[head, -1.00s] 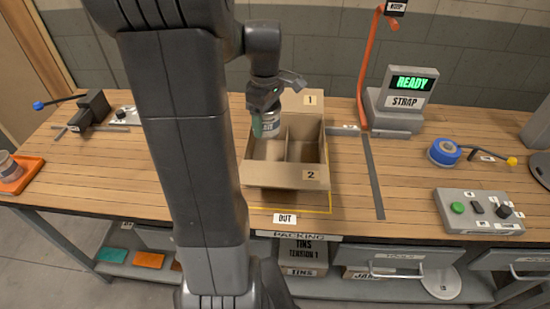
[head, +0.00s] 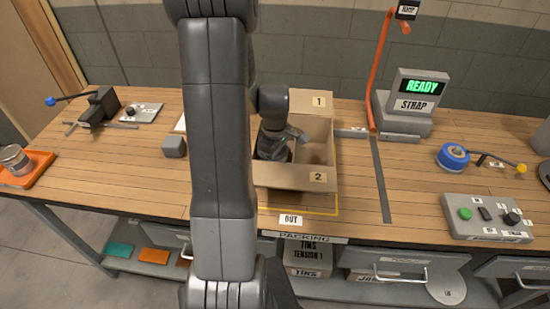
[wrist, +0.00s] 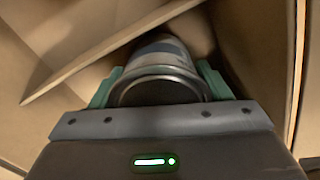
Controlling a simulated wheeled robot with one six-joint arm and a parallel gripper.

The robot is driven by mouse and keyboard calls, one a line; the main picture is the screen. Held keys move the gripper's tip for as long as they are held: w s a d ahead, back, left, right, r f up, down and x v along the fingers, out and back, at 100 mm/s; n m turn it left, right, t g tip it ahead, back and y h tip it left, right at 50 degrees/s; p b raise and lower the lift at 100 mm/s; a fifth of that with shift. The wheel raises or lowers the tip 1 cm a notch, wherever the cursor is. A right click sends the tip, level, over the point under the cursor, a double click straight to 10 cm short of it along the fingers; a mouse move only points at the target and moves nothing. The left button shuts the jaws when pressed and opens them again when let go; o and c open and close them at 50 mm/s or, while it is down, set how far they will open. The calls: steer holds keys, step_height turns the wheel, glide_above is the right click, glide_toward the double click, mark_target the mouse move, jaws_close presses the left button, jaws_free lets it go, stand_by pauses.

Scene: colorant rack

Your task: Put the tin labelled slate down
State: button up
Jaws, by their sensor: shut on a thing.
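My gripper (head: 273,148) points down inside the left compartment of an open cardboard box (head: 285,179) in the head view. In the wrist view my gripper (wrist: 160,92) has its green-padded fingers on both sides of a tin (wrist: 162,58) and is shut on it. The tin has a grey rim and a pale label. Its label text cannot be read, and the arm and box wall hide it in the head view. A cardboard divider (wrist: 95,60) runs close beside the tin. I cannot tell whether the tin touches the box floor.
The box's right compartment (head: 316,152) looks empty. Another tin (head: 15,158) stands on an orange tray (head: 40,168) at the far left. A screen reading READY (head: 422,87), a blue tape roll (head: 452,156) and a button panel (head: 487,217) are to the right.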

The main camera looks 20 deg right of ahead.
steer(key=shift+f, duration=0.15)
steer(key=o, duration=1.2)
step_height(320, 180, up, 12)
steer(key=shift+r, duration=0.2)
